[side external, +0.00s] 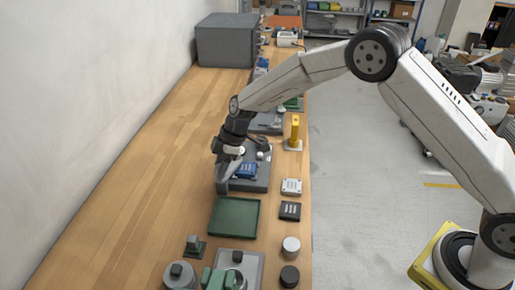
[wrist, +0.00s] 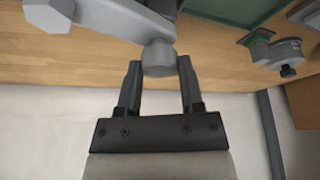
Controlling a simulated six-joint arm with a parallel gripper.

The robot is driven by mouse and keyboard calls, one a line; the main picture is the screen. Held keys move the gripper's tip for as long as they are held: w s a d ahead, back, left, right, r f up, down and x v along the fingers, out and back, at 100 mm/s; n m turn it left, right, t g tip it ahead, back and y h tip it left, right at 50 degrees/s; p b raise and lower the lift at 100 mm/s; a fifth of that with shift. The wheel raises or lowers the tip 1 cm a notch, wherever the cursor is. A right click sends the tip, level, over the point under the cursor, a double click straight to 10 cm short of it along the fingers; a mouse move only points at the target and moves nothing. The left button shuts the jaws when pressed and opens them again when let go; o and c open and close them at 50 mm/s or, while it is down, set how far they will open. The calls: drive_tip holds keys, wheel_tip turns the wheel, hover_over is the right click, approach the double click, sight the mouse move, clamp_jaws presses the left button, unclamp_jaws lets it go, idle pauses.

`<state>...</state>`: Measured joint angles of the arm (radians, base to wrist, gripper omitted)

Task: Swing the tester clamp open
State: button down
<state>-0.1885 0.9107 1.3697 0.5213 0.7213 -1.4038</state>
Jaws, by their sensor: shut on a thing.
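The tester (side external: 262,182) is a dark grey base on the bench, with a blue block (side external: 246,170) on it. The tester clamp is a grey arm; in the wrist view the clamp (wrist: 115,16) runs in from the upper left and ends in a rounded grey knob (wrist: 159,58). My gripper (wrist: 160,66) has its two dark fingers on either side of this knob and is shut on it. In the side view my gripper (side external: 225,157) is at the tester's left side, pointing down, and partly hides the clamp. The clamp's exact angle is hard to tell there.
A green tray (side external: 234,231) lies in front of the tester. White (side external: 291,186) and black (side external: 290,210) blocks stand along the bench's right edge, with a yellow-handled item (side external: 295,131) behind. A large grey box (side external: 224,40) stands at the back. The left bench is clear beside the wall.

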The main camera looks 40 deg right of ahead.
drive_tip(key=n+g, duration=0.1)
drive_tip(key=n, duration=0.2)
drive_tip(key=n+g, duration=0.1)
drive_tip(key=n, duration=0.2)
drive_tip(key=shift+w+n+g, duration=0.15)
drive_tip(key=shift+n+g, duration=0.15)
drive_tip(key=n+g, duration=0.1)
drive_tip(key=n, duration=0.2)
drive_tip(key=n+g+h, duration=0.1)
drive_tip(key=n, duration=0.2)
drive_tip(key=shift+w, duration=0.1)
drive_tip(key=shift+n, duration=0.3)
drive_tip(key=shift+c, duration=1.1)
unclamp_jaws()
drive_tip(key=shift+r, duration=0.15)
drive_tip(key=v, duration=0.7)
drive_tip(key=shift+w+r, duration=0.15)
drive_tip(key=shift+r, duration=0.1)
